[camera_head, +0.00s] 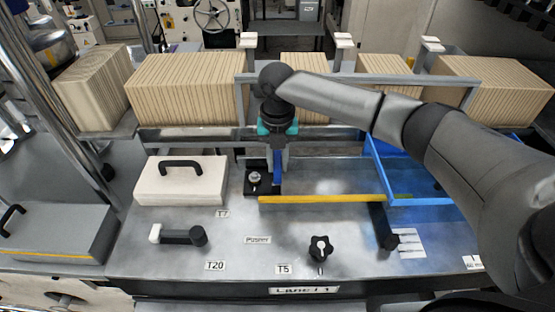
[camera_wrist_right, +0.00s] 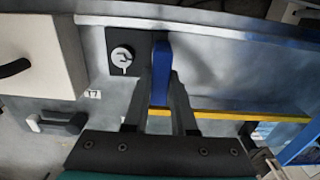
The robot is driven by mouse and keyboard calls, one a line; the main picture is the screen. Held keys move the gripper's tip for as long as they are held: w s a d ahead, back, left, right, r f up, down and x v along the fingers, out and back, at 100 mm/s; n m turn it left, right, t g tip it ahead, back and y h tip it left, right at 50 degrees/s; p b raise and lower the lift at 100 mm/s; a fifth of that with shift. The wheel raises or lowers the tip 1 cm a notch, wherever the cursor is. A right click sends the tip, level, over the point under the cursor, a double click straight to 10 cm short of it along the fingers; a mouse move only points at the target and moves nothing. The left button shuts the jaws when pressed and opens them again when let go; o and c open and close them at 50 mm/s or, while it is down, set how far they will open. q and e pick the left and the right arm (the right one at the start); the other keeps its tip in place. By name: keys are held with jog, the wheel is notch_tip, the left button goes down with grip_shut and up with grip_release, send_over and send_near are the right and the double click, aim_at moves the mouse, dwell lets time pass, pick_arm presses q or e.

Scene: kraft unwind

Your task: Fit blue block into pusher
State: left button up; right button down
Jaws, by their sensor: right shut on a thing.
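My right gripper (camera_head: 277,160) reaches down over the metal deck and is shut on the blue block (camera_head: 277,172). In the right wrist view the blue block (camera_wrist_right: 161,72) stands lengthwise between the two fingers of the gripper (camera_wrist_right: 163,88). The block is right beside a black plate with a round metal knob (camera_head: 255,179), which looks like the pusher; it also shows in the right wrist view (camera_wrist_right: 122,58). I cannot tell whether the block is seated in it or only touches it. The fingers hide part of the block. My left gripper is not in view.
A yellow strip (camera_head: 322,199) edges the lane to the right. A white box with a black handle (camera_head: 181,182) stands left. A blue frame (camera_head: 378,170), a black star knob (camera_head: 320,248) and a lever (camera_head: 178,236) are nearby. Striped kraft blocks (camera_head: 190,88) line the back.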

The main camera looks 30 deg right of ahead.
jog(key=shift+f+p, duration=0.45)
dwell(1.0)
jog(key=shift+f+p, duration=0.35)
jog(key=shift+f, duration=0.25)
dwell(1.3)
jog(key=c, duration=0.6)
grip_release()
jog(key=shift+c, duration=0.2)
notch_tip(320, 180, up, 15)
jog(key=b, duration=0.1)
